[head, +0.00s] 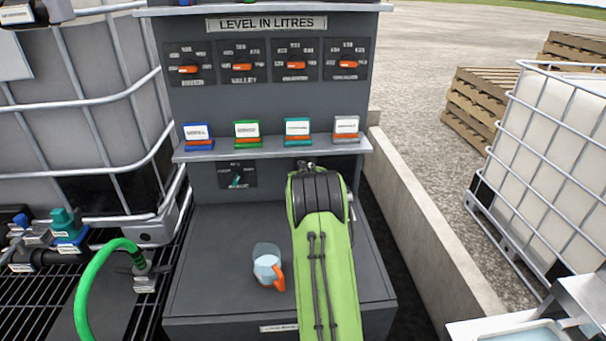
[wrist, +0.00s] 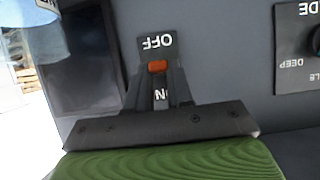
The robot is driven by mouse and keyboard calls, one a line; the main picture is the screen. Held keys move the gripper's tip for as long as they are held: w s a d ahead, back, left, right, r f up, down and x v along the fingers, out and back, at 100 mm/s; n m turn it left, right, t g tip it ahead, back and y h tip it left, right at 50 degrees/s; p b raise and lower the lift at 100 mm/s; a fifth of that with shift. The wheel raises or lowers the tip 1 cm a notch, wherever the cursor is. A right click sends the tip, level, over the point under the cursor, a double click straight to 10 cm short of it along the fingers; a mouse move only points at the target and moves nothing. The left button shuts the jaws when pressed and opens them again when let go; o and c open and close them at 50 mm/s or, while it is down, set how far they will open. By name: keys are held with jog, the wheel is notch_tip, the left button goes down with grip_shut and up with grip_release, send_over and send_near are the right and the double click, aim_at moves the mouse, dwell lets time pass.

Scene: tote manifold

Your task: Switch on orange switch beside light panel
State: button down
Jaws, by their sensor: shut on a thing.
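The orange switch (wrist: 157,66) shows in the wrist view between my fingertips, on a plate whose OFF label (wrist: 156,43) and partly covered ON label (wrist: 161,94) appear upside down. Its orange end lies close to the OFF label in the picture; I cannot tell whether it is on. My gripper (wrist: 157,75) is shut on the switch. A dark rectangular panel (wrist: 85,62), possibly the light panel, is beside the plate. In the head view, my gripper (head: 308,165) is under the console shelf, and the switch is hidden.
A rotary selector (head: 237,176) is left of my gripper. Several coloured label blocks, including a grey one (head: 346,129), line the shelf (head: 270,151) above. A clear jug (head: 267,263) with an orange handle stands on the lower surface (head: 215,280), left of my arm.

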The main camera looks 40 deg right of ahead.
jog(key=shift+w+r+g+y+p, duration=0.1)
jog(key=shift+r+g+y+p, duration=0.4)
jog(key=shift+p, duration=0.75)
jog(key=shift+d+g+p, duration=0.1)
jog(key=shift+g+p, duration=0.2)
jog(key=shift+p, duration=0.2)
jog(key=shift+f, duration=0.1)
jog(key=c, duration=1)
grip_release()
jog(key=shift+f+b, duration=0.15)
jog(key=shift+b, duration=0.2)
